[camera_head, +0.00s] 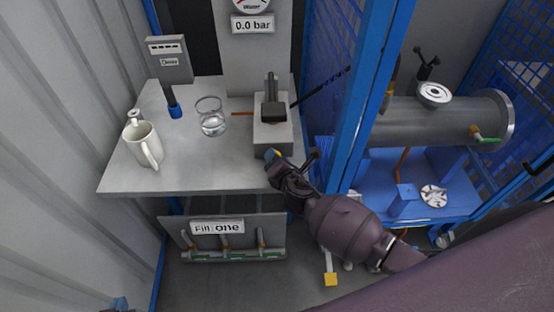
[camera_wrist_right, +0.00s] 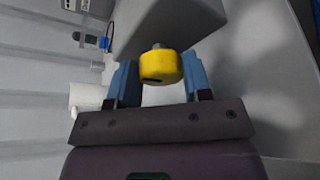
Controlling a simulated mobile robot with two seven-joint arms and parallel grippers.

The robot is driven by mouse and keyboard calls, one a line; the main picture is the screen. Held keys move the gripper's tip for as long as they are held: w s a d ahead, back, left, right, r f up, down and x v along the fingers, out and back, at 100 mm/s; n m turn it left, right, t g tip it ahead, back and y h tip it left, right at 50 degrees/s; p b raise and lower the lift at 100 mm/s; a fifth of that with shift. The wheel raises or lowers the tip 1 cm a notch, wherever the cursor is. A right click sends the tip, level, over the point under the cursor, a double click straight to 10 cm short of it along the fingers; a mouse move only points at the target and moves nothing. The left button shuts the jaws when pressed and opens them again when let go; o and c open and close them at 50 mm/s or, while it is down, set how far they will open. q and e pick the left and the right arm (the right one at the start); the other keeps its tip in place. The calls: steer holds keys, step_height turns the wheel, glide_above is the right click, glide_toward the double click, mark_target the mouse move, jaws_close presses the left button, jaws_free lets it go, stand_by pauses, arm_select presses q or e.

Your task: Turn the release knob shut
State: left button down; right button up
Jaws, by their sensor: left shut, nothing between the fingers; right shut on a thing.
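The release knob is a yellow round cap on a short stem at the side of a grey box (camera_head: 273,135). In the right wrist view the knob (camera_wrist_right: 161,67) sits between the two blue fingers of my right gripper (camera_wrist_right: 160,80), which is shut on it. In the head view this gripper (camera_head: 275,158) is at the box's front lower edge, and only a sliver of yellow shows there. A blue fingertip of my left gripper (camera_head: 120,303) shows at the bottom left edge, away from the knob; most of that gripper is cut off.
The grey table (camera_head: 190,176) holds a white mug (camera_head: 141,146), a glass of clear liquid (camera_head: 211,117) and a blue-based black tool (camera_head: 174,103). A gauge display above reads 0.0 bar. A blue frame post (camera_head: 360,100) stands right of my right gripper. A "Fill one" panel (camera_head: 228,240) is below.

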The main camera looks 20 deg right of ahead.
steer(key=o, duration=0.9)
steer(key=shift+s, duration=0.1)
steer(key=shift+d+f, duration=0.1)
steer(key=shift+f, duration=0.05)
